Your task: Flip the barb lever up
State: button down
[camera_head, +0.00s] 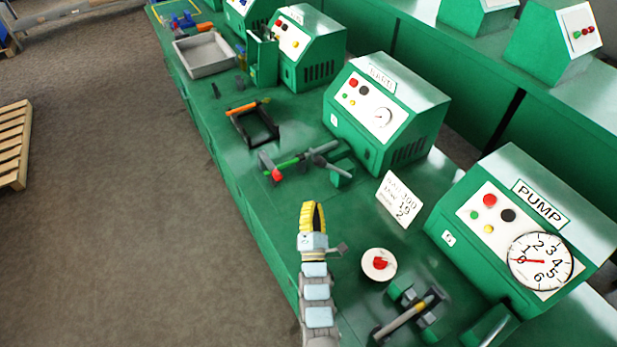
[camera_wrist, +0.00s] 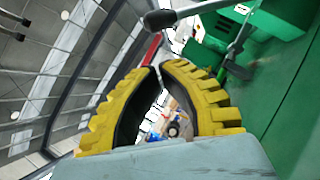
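A green machine (camera_head: 385,110), whose label seems to read BARB, stands beyond a bench fixture (camera_head: 290,163) with a green rod and grey end parts. A dark grey lever (camera_head: 324,148) shows at the right of this fixture, with a thin rod running to a small green block. In the wrist view a dark-ended grey lever (camera_wrist: 162,19) crosses just beyond my fingertips, apart from them. My gripper (camera_head: 313,204) has yellow ribbed fingers and is in front of the fixture, toward the camera. In the wrist view its fingertips (camera_wrist: 158,69) meet or nearly meet, with nothing held between them.
A white card (camera_head: 399,199) stands right of my gripper. A red knob on a white disc (camera_head: 379,265) and another lever fixture (camera_head: 410,315) are nearer. The PUMP machine (camera_head: 515,230) is at right. A black frame (camera_head: 254,125) and grey tray (camera_head: 205,55) lie farther along the bench.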

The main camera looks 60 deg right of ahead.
jog(key=x, duration=1)
dwell(0.3)
jog(key=shift+r+p, duration=0.1)
jog(key=shift+p, duration=0.2)
